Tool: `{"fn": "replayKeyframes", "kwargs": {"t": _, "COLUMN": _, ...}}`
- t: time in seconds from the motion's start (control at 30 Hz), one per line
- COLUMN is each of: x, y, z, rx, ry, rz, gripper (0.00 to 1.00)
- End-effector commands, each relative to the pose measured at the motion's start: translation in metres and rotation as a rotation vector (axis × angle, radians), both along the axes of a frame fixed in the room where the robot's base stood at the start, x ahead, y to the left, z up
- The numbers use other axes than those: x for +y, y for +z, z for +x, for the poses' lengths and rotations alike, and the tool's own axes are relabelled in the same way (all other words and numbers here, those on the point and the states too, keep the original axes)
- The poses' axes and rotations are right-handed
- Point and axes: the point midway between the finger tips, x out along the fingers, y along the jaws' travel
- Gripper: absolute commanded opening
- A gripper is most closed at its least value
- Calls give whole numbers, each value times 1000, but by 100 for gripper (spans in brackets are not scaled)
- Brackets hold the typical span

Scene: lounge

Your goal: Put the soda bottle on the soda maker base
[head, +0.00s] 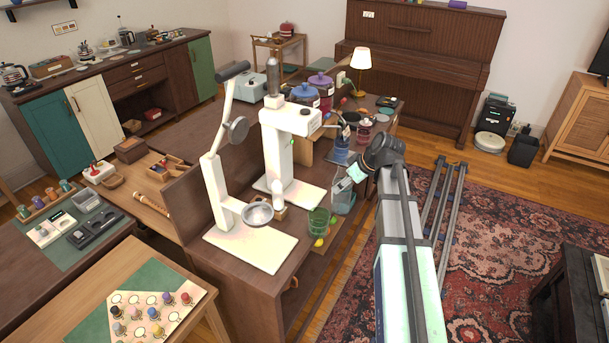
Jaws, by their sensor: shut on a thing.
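The soda maker (291,125) is a tall white machine on the dark wooden cabinet. Its flat white soda maker base (306,196) spreads in front of it. A clear, pale soda bottle (343,201) is upright to the right of the base, apart from it in the picture. My gripper (350,180) reaches in from the right and is shut on the bottle near its upper part. The fingers and wrist partly cover the bottle's top. I cannot tell whether its bottom touches the cabinet top.
A white lever press (220,190) stands left of the soda maker. A green glass (318,222) with small yellow and green fruits is in front of the bottle.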

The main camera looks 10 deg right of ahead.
Motion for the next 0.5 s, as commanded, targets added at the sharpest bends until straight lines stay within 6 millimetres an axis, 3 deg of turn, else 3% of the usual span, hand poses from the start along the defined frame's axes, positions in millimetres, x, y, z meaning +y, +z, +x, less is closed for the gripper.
{"fn": "replayKeyframes", "kwargs": {"t": 0.3, "x": 43, "y": 5, "z": 55, "rx": -1, "ry": 2, "rz": 0, "gripper": 9}}
{"fn": "replayKeyframes", "kwargs": {"t": 0.5, "x": 63, "y": 3, "z": 79, "rx": -1, "ry": 0, "rz": 1, "gripper": 9}}
